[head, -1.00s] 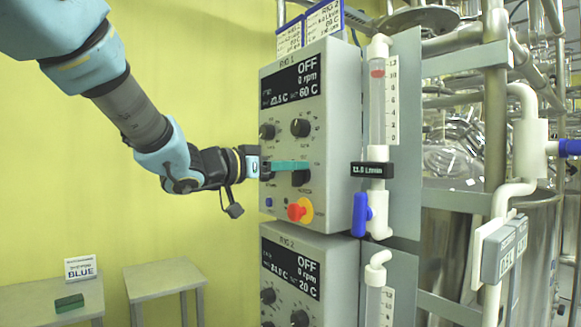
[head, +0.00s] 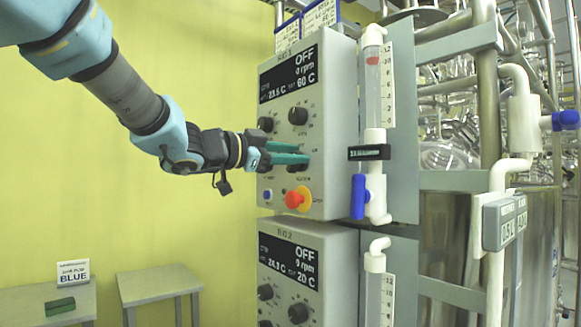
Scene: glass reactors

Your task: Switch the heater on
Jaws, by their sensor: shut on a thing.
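The upper control box (head: 335,110), labelled RIG 1, has a dark display (head: 288,75) reading OFF, 0 rpm, about 23.5 C and 60 C. My gripper (head: 304,155) reaches in from the left. Its two teal fingers are shut on the dark lower right knob (head: 298,167) on the box's front. The fingers partly hide this knob, and the small label below it is too blurred to read surely. Two other dark knobs, one at the upper right (head: 298,116) and one at the upper left (head: 265,124), are clear of the fingers.
A red button on a yellow base (head: 297,199) sits just below the gripped knob. A second box (head: 335,262), also reading OFF, stands underneath. A flow tube with a blue valve (head: 359,197) stands to the right. Two small tables (head: 158,283) are at the lower left.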

